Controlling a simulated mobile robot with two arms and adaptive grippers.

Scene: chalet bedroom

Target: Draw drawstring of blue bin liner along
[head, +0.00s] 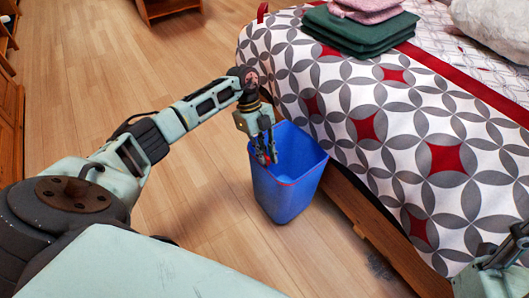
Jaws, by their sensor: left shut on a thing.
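A blue bin (287,198) stands upright on the wooden floor beside the bed, its open top facing up. The blue liner cannot be clearly told from the bin. A thin red drawstring (286,184) shows at the near rim. My left gripper (266,160) points down at the left part of the bin's opening, its fingertips at the rim. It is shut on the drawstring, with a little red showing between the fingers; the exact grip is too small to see. Part of my right arm's end (497,262) shows at the lower right corner, its fingertips not clear.
The bed (385,110) with a grey, white and red patterned cover stands close to the bin's right. Folded green cloths (358,33) lie on it. Wooden furniture (165,8) stands at the back. Floor left of the bin is clear.

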